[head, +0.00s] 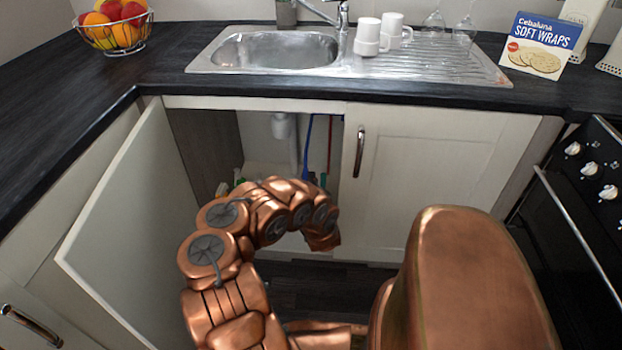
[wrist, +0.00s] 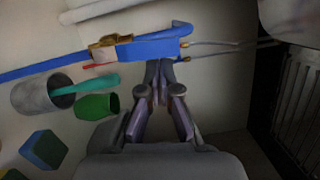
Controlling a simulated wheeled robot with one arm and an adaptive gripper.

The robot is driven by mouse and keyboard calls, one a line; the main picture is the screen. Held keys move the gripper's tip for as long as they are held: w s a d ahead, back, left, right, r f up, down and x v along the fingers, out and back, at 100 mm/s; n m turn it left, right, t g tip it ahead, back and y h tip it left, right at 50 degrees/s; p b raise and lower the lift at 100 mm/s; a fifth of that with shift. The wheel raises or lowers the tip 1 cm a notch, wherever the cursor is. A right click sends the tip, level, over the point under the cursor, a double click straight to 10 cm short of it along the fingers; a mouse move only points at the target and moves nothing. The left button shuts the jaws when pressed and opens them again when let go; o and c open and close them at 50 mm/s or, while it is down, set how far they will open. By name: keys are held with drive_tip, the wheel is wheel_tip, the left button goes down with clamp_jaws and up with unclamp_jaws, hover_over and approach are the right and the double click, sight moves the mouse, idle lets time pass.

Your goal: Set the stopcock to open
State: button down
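The stopcock shows in the wrist view: a brass body (wrist: 103,50) on a blue pipe (wrist: 42,68), with a blue lever-like part (wrist: 150,47) running right from it. That blue part lies roughly in line with the pipe and bends at its right end. My gripper (wrist: 160,70) has its fingertips together just below the blue part; I cannot tell whether they touch it. I see nothing between the tips. In the head view my copper arm reaches into the open cupboard under the sink and hides my gripper. There the blue pipe (head: 308,140) shows behind the arm.
The left cupboard door (head: 135,220) stands open; the right door (head: 435,180) is closed. In the wrist view a grey can (wrist: 40,95), a teal-handled item (wrist: 75,84), a green cup (wrist: 98,107) and a sponge (wrist: 44,149) are at left. A red pipe (head: 331,145) runs near the blue one.

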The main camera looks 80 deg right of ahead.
idle(0.4)
drive_tip(key=v, duration=1.2)
idle(0.4)
drive_tip(key=shift+w, duration=0.1)
